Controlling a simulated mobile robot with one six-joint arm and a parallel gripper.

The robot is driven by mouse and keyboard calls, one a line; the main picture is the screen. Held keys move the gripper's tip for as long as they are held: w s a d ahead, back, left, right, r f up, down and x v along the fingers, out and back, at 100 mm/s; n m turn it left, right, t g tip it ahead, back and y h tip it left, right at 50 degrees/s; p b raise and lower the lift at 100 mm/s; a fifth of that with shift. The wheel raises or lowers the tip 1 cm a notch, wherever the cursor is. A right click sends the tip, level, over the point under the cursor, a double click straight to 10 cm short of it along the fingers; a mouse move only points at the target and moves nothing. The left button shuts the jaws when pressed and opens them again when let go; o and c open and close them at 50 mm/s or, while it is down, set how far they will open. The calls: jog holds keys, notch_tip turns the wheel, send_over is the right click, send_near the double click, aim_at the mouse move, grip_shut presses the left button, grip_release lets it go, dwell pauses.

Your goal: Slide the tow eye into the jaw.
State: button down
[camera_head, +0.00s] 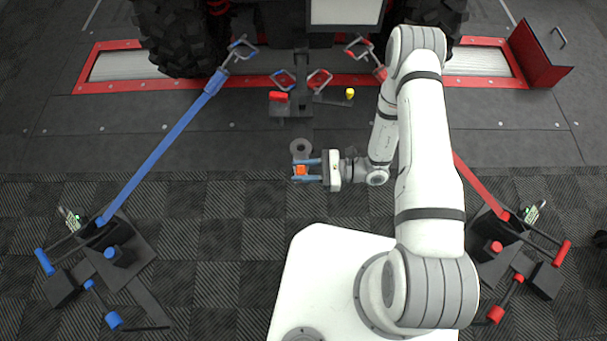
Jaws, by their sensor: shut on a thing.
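The tow eye (300,146) is a grey ring with a hole, at the middle of the view. An orange block (300,170) sits just below the ring, between the fingers. My gripper (303,170) reaches in from the right with blue fingers and is shut on the orange grip part of the tow eye. The dark jaw (279,108) appears at the vehicle's rear, up and left of the ring, with a red part on top. The ring is apart from it in the picture. The jaw's opening is too small and dark to make out.
A yellow knob (350,93) is on a dark bar right of the jaw. The floor left of my gripper is clear.

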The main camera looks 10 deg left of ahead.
aim_at(302, 141)
jog(key=shift+w+a+f+b, duration=0.15)
jog(key=shift+w+b, duration=0.05)
jog(key=shift+w, duration=0.3)
jog(key=shift+w+a+f+b, duration=0.1)
jog(key=shift+w+f+b, duration=0.1)
jog(key=shift+w, duration=0.25)
jog(key=shift+w+a+f+b, duration=0.1)
jog(key=shift+w+a+b, duration=0.1)
jog(key=shift+w, duration=0.3)
jog(key=shift+w+a+f+b, duration=0.1)
jog(key=shift+w+a+b, duration=0.4)
jog(key=shift+w, duration=1.15)
jog(key=shift+w+a+f+b, duration=0.2)
jog(key=shift+w+b, duration=0.45)
jog(key=shift+w, duration=1)
jog(key=shift+w+a+r+b, duration=0.1)
jog(key=shift+w+a+b, duration=0.45)
jog(key=shift+w, duration=1.1)
jog(key=shift+d, duration=0.1)
jog(key=c, duration=0.9)
grip_release()
jog(key=shift+p+v, duration=1)
jog(key=shift+v, duration=2.9)
